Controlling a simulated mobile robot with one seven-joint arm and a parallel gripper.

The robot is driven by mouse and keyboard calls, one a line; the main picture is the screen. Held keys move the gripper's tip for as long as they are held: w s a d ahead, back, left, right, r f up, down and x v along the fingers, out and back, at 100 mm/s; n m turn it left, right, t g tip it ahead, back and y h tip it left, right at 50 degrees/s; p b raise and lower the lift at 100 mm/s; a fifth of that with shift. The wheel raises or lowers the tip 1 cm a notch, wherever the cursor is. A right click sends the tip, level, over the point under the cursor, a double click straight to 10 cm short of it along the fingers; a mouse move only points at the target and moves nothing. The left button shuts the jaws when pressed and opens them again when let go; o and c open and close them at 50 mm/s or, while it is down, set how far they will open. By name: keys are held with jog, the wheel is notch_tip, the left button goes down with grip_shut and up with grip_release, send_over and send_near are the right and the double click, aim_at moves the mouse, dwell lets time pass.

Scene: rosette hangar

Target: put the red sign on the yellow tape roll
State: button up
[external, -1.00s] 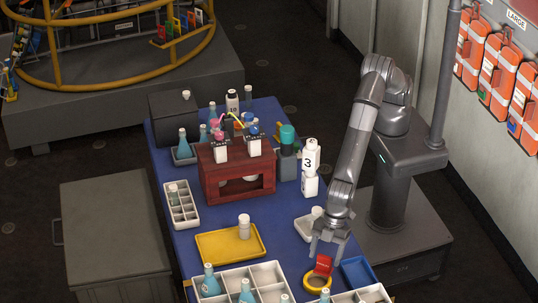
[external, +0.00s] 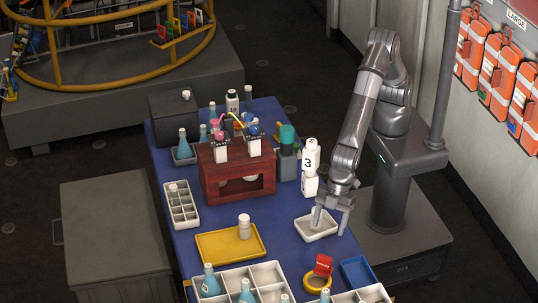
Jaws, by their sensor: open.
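The red sign (external: 323,264) stands tilted at the far side of the yellow tape roll (external: 316,290), near the front edge of the blue table. Its lower edge overlaps the roll's far rim in the picture. I cannot tell whether it rests on the roll or just behind it. My gripper (external: 331,226) is open and empty, pointing down. It is behind and above the sign, clear of it, and covers part of a small white tray.
The small white tray (external: 304,228) lies by my gripper. A blue tray (external: 359,270) is right of the roll. White compartment trays (external: 262,268) with bottles line the front. A yellow tray (external: 213,246) with a white-capped jar is to the left. A red wooden stand (external: 265,182) is farther back.

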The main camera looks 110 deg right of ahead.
jog(key=s+d+r+m, duration=0.1)
jog(key=d+r, duration=0.5)
jog(key=d, duration=0.4)
jog(key=d+r+m+t+h, duration=0.1)
jog(key=d+r+m, duration=0.1)
jog(key=d+r, duration=0.7)
jog(key=s+d+r+m, duration=0.1)
jog(key=d+r, duration=0.3)
jog(key=d, duration=0.8)
jog(key=s+d+r+m+t+h, duration=0.1)
jog(key=s+d+m, duration=0.3)
jog(key=s+d, duration=1.6)
jog(key=shift+s+d+r+m+h, duration=0.15)
jog(key=shift+s+d+m+h, duration=0.25)
jog(key=shift+h, duration=0.2)
